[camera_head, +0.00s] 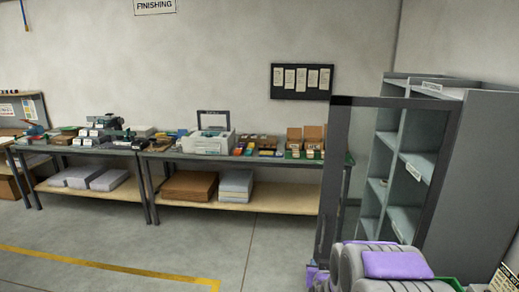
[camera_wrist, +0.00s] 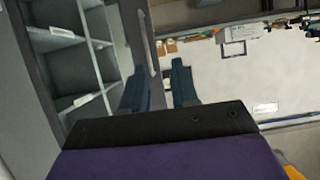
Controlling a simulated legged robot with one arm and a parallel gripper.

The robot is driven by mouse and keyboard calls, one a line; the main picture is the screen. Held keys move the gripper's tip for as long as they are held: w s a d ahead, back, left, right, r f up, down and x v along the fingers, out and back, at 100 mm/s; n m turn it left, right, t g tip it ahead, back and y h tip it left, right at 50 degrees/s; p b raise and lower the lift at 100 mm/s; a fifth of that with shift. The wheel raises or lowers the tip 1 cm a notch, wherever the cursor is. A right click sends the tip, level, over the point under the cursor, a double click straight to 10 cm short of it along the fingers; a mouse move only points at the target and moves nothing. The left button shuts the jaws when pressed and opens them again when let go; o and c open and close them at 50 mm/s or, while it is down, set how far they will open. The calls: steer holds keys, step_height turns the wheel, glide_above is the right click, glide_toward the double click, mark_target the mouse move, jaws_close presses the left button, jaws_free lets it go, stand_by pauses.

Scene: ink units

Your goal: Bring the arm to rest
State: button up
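My gripper (camera_wrist: 158,68) shows in the wrist view with its two dark blue fingers apart. I see nothing held between them. Behind the gap is a grey upright post of the cabinet front or door. In the head view, grey and purple parts of my own arm (camera_head: 395,266) are at the lower right, in front of the cabinet. I cannot make out the fingers there. The grey cabinet (camera_head: 480,165) has open shelves, which also show at the left of the wrist view (camera_wrist: 62,40).
A dark-framed door or panel (camera_head: 338,150) stands at the cabinet's front, close to my arm. Workbenches (camera_head: 250,204) with boxes and equipment line the back wall. The floor (camera_head: 120,240) at the left and centre is clear, with a yellow line (camera_head: 110,268).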

steer(key=s+a+r+g, duration=0.1)
steer(key=s+r+g, duration=0.2)
steer(key=s, duration=1.2)
steer(key=s+a+r+n+g+y, duration=0.1)
steer(key=s+g, duration=0.6)
steer(key=s, duration=0.9)
steer(key=s+a+r+g, duration=0.3)
steer(key=s+r, duration=0.3)
steer(key=s, duration=1)
steer(key=shift+s+a+n+g, duration=0.15)
steer(key=shift+n+g, duration=0.15)
steer(key=shift+g, duration=0.6)
